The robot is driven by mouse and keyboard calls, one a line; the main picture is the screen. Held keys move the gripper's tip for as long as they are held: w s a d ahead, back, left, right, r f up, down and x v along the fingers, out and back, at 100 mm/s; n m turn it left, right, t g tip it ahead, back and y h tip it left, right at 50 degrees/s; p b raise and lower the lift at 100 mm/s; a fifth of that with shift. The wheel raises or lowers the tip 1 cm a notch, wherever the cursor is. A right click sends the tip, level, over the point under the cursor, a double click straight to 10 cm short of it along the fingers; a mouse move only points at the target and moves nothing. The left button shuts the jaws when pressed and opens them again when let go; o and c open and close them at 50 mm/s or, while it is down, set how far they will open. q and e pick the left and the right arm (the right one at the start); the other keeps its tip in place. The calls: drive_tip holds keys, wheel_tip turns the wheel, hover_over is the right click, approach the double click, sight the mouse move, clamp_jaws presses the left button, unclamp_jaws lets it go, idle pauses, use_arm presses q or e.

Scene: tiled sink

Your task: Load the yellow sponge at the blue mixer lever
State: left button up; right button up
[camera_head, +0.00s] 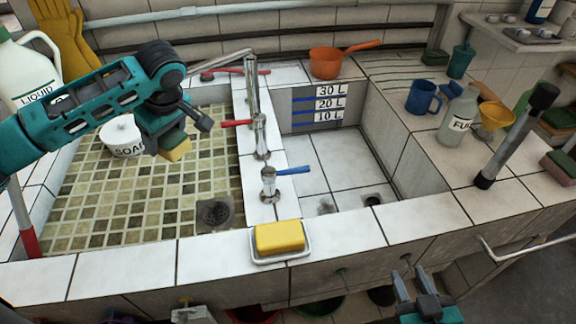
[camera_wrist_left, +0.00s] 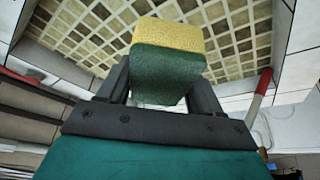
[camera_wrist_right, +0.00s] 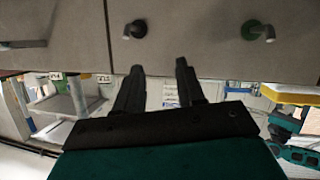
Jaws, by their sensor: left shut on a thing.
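The yellow sponge (camera_wrist_left: 168,36) has a dark green scouring side and is clamped between the fingers of my left gripper (camera_wrist_left: 160,95). In the head view this sponge (camera_head: 176,149) hangs over the tiled left basin, beside the white soap pot (camera_head: 123,136). The blue mixer lever (camera_head: 293,171) is on a chrome tap (camera_head: 269,186) on the divider between the basins, to the right of the held sponge and apart from it. My right gripper (camera_wrist_right: 158,68) is open and empty, low in front of the sink wall.
A yellow block (camera_head: 280,237) lies in a white dish on the front ledge. The right basin floor (camera_head: 335,165) is mostly clear.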

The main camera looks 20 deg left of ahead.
sight(299, 172)
drive_tip(key=w+a+r+n+y, duration=0.1)
drive_tip(key=a+r+n+y, duration=0.1)
drive_tip(key=w+a+r+n+y, duration=0.2)
drive_tip(key=a+r+n, duration=0.1)
drive_tip(key=w+a+r+n+t+y, duration=0.1)
drive_tip(key=a+r+n+y, duration=0.2)
drive_tip(key=shift+w, duration=0.35)
drive_tip(key=w+a+r+n+g+y, duration=0.1)
drive_tip(key=a+n+g, duration=0.1)
drive_tip(key=n, duration=0.2)
drive_tip(key=w+a+r+n+g+y, duration=0.1)
drive_tip(key=a+n+g+y, duration=0.1)
drive_tip(key=n, duration=0.2)
drive_tip(key=w+a+r+n+g+y, duration=0.1)
drive_tip(key=a+n+g+y, duration=0.1)
drive_tip(key=a+n, duration=0.1)
drive_tip(key=shift+n, duration=0.5)
drive_tip(key=shift+w+a+n+g, duration=0.2)
drive_tip(key=shift+w+n+g, duration=0.1)
drive_tip(key=shift+n+g, duration=0.65)
drive_tip(key=n+g, duration=0.1)
drive_tip(key=w+n+g, duration=0.1)
drive_tip(key=n, duration=0.1)
drive_tip(key=shift+w+d+f+n+h, duration=0.1)
drive_tip(key=shift+w+f+n+h, duration=0.15)
drive_tip(key=shift+f+h, duration=0.1)
drive_tip(key=x, duration=1.2)
drive_tip(key=shift+s, duration=0.15)
clamp_jaws()
